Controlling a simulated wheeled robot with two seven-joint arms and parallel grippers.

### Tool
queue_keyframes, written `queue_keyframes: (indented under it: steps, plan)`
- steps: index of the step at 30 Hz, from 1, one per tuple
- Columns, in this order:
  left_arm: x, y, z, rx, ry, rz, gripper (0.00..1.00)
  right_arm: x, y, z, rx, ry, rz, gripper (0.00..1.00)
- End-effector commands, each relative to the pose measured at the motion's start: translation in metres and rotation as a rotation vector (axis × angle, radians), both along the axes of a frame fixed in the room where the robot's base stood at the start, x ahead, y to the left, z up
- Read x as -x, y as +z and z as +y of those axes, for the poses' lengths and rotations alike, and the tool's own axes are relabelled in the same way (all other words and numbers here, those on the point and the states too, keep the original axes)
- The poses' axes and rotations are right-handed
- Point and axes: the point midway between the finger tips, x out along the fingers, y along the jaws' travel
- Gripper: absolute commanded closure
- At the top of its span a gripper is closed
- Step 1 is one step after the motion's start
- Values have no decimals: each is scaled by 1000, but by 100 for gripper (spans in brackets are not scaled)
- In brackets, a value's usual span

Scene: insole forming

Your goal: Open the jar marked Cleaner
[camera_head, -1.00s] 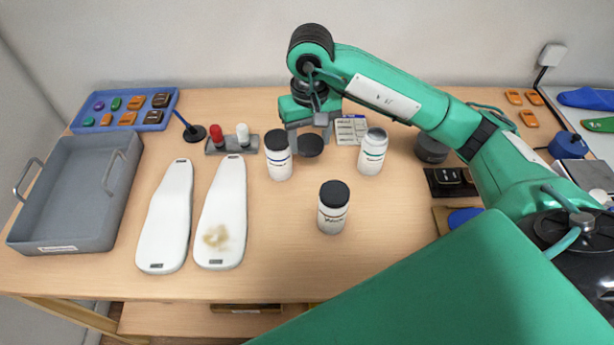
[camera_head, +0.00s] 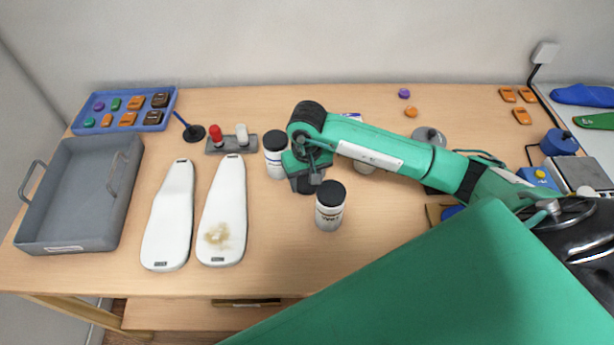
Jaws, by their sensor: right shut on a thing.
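My right gripper (camera_head: 307,180) is shut on a dark round lid (camera_head: 307,187), low near the table between two jars. Its arm comes in from the right. A white jar with a black lid and blue band (camera_head: 276,156) stands just left of it. Another black-lidded white jar (camera_head: 329,208) stands in front, to its right. A third white jar (camera_head: 364,168) is mostly hidden behind my arm; a second ago it showed a pale top without a black lid. The label words are too small to read surely, so I cannot tell which says Cleaner. My left gripper is out of view.
Two white insole-shaped pieces (camera_head: 169,217) lie left of the jars, the right one with a brown stain (camera_head: 217,236). A grey tray (camera_head: 122,203), blue tray (camera_head: 153,128) and small rack (camera_head: 213,149) stand farther left and back. The table front is clear around the front jar.

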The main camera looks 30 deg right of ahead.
Motion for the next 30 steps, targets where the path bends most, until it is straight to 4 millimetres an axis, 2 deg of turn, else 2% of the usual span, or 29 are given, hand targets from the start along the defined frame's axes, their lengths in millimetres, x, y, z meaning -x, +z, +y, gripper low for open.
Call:
queue_keyframes:
  steps: [9,10,13,23,26,30]
  plan:
    - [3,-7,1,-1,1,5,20,0,-4,0,1,0,-2,74]
    - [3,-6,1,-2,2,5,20,0,-3,0,1,0,-2,44]
    - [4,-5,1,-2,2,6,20,0,-2,0,0,0,-1,25]
    - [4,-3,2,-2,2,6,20,0,-1,0,0,0,0,24]
    - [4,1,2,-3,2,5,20,0,4,0,-1,0,-1,24]
    - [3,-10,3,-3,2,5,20,-2,22,0,1,1,-6,24]
